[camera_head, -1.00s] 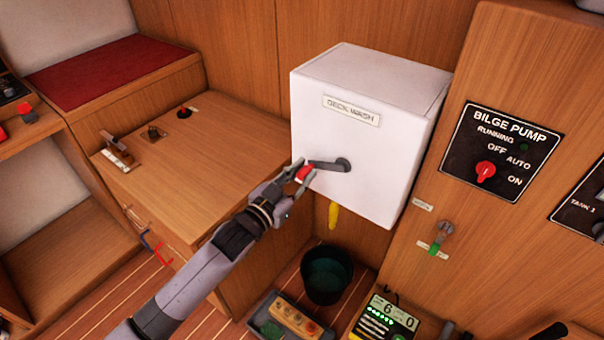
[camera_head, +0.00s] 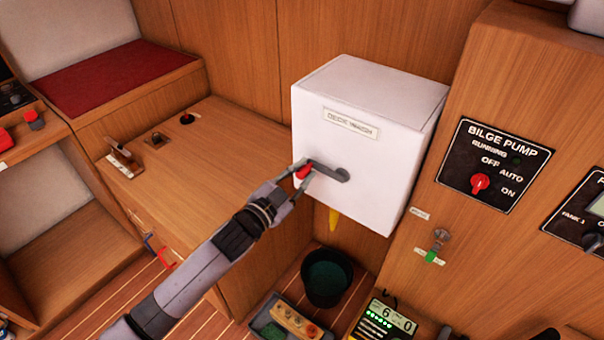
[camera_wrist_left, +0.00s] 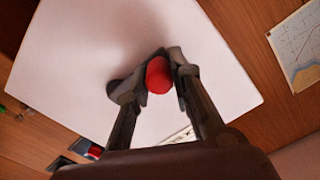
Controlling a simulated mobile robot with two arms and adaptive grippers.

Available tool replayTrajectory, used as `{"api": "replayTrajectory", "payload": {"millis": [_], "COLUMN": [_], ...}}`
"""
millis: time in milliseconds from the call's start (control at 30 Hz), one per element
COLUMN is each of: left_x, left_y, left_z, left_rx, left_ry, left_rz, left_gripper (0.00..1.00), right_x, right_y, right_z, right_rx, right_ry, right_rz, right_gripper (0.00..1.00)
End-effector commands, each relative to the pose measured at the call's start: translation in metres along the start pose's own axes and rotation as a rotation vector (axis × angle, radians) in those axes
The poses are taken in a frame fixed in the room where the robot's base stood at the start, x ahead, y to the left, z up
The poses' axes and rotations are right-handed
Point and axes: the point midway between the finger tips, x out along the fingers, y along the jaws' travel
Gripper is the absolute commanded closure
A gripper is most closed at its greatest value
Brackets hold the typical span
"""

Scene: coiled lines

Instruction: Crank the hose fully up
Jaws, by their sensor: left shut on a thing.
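A white box (camera_head: 350,130) labelled "DECK WASH" is fixed to the wood panelling in the head view. A dark crank (camera_head: 328,171) on its front face has a red knob (camera_head: 303,173) at its left end. My left gripper (camera_head: 304,174) is shut on the red knob. The left wrist view shows the knob (camera_wrist_left: 158,75) between the two fingertips (camera_wrist_left: 157,78), against the white face. A yellow hose end (camera_head: 333,219) hangs below the box. The rest of the hose is hidden. My right gripper is not in view.
A dark bucket (camera_head: 326,277) stands on the floor below the box. A tray of small parts (camera_head: 285,318) and a green-lit device (camera_head: 383,322) are in front of it. A bilge pump panel (camera_head: 494,165) is at the right, a wooden counter (camera_head: 200,150) at the left.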

Motion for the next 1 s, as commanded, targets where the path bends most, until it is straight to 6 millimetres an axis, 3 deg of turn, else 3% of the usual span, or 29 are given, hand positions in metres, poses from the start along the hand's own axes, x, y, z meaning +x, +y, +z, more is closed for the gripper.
{"api": "replayTrajectory", "payload": {"millis": [33, 367, 1000], "left_x": [0.0, 0.001, 0.001], "left_y": [-0.009, -0.015, -0.006], "left_z": [-0.008, -0.032, -0.08], "left_rx": [0.051, 0.365, 0.973], "left_ry": [0.002, 0.005, 0.012], "left_rz": [-0.007, -0.009, -0.013], "left_gripper": [1.0, 1.0, 1.0], "right_x": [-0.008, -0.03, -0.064], "right_y": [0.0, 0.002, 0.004], "right_z": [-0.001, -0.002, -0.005], "right_rx": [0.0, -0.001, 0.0], "right_ry": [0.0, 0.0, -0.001], "right_rz": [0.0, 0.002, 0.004], "right_gripper": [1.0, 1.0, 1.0]}}
